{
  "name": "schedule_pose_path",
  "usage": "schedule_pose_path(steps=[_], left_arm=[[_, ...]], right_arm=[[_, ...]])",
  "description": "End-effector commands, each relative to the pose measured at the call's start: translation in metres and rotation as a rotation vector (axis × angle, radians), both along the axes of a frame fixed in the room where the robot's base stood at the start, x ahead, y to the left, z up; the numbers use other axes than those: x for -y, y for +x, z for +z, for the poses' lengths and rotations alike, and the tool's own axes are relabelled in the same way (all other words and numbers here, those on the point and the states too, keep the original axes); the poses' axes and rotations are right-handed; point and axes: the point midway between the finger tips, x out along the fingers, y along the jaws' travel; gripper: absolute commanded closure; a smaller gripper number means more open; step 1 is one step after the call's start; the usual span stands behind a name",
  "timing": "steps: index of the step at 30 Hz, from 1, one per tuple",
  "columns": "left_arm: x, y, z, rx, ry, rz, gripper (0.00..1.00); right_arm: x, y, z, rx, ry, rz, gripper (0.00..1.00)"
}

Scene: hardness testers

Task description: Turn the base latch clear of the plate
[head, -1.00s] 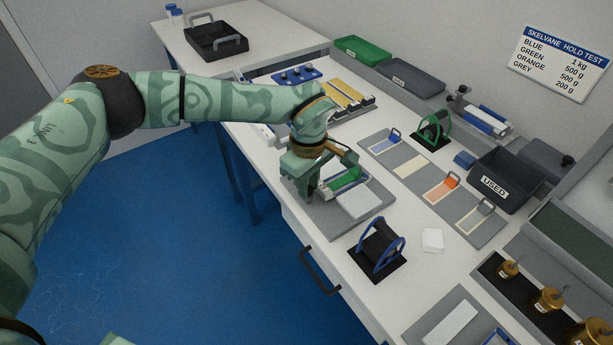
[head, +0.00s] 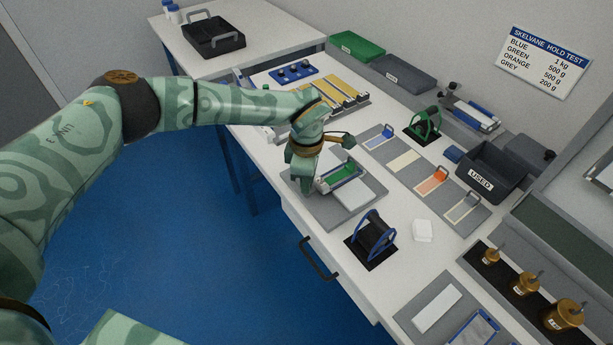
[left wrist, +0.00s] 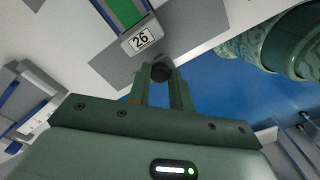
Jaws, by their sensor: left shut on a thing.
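My left gripper (head: 303,186) points down at the near left end of a small base (head: 340,180) with a green plate (head: 342,172) on it. In the left wrist view, my left gripper (left wrist: 162,76) is shut on a round black knob (left wrist: 161,71), which looks like the base latch. The knob sits beside the end of the base marked "26" (left wrist: 142,40). The green plate (left wrist: 126,12) lies beyond that label. In the head view the gripper hides the latch, so its exact angle to the plate cannot be told. My right gripper is not in view.
The base stands on a grey mat (head: 318,208) with a pale square block (head: 353,195) beside it. A black and blue stand (head: 374,238) is nearer, and a green stand (head: 424,124) is farther right. Coloured test strips (head: 431,180) and a "USED" bin (head: 490,170) lie right.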

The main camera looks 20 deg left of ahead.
Motion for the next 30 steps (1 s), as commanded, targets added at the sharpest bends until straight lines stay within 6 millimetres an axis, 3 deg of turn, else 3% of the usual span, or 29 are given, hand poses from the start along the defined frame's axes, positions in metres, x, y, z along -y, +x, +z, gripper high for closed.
schedule_pose_path(steps=[10, 11, 13, 23, 26, 30], left_arm=[[-0.001, 0.002, 0.002, 0.006, 0.0, 0.004, 1.0], [-0.001, 0.002, 0.002, 0.006, 0.0, 0.004, 0.76], [0.0, 0.002, 0.002, 0.005, 0.0, 0.003, 0.57], [0.0, 0.001, 0.004, 0.003, -0.001, 0.002, 0.57], [0.0, 0.001, 0.015, 0.005, 0.0, 0.001, 0.57], [0.0, 0.002, 0.048, 0.008, 0.0, 0.001, 0.57]], right_arm=[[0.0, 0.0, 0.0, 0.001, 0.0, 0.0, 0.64], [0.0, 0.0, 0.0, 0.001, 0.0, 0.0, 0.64], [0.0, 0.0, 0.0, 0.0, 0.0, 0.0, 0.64], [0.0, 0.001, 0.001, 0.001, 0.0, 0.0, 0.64], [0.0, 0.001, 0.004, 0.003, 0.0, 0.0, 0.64], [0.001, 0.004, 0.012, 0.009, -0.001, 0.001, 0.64]])
